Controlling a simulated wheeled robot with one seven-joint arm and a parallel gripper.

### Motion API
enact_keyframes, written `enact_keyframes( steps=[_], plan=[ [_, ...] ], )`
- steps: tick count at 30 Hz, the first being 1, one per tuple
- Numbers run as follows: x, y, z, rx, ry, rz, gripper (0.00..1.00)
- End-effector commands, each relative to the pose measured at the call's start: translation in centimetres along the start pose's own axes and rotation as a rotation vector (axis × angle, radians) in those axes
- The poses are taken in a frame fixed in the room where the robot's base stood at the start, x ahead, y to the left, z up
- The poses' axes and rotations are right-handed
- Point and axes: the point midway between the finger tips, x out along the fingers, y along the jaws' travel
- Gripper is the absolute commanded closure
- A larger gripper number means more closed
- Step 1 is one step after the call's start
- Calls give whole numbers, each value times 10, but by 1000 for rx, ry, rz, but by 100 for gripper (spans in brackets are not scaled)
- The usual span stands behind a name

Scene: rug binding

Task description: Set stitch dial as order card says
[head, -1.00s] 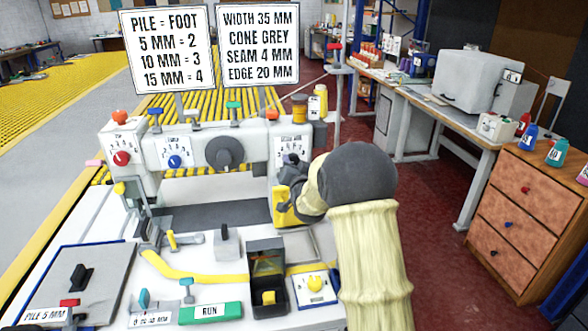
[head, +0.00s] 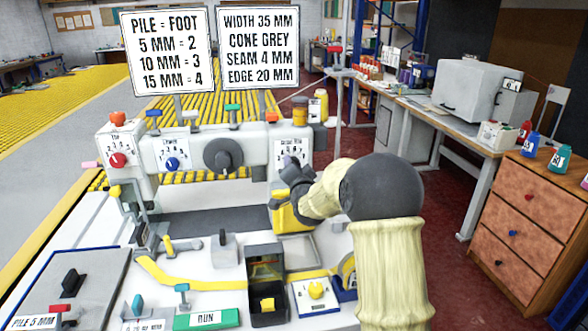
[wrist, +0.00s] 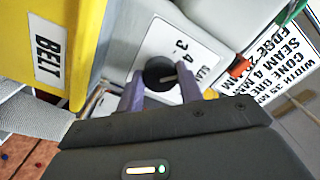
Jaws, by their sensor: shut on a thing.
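The order card (head: 258,48) stands behind the machine and reads width 35 mm, cone grey, seam 4 mm, edge 20 mm. It also shows upside down in the wrist view (wrist: 265,82). My gripper (wrist: 160,90) is shut on a black round dial knob (wrist: 160,72), one purple finger on each side. The knob has a pale pointer mark. Its white scale plate (wrist: 180,50) shows a 3 and a 4; other numbers are hidden or unclear. In the head view, my gripper (head: 291,172) is at the right-hand dial plate (head: 291,150) and hides the knob.
A pile-to-foot card (head: 168,52) stands at left. The machine also has a red knob (head: 117,160), a blue knob (head: 172,163) and a grey handwheel (head: 222,156). A yellow belt guard (wrist: 50,45) is close beside my gripper. A green RUN plate (head: 206,319) lies in front.

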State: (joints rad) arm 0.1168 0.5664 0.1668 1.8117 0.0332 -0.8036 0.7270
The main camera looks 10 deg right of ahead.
Motion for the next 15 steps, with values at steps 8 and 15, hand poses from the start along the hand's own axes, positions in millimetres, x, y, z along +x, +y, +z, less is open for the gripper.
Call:
enact_keyframes(
  steps=[8,15],
  plan=[
    [0,1,0,-1,-1,2,42],
    [-1,0,0,-1,0,1,42]
  ],
)
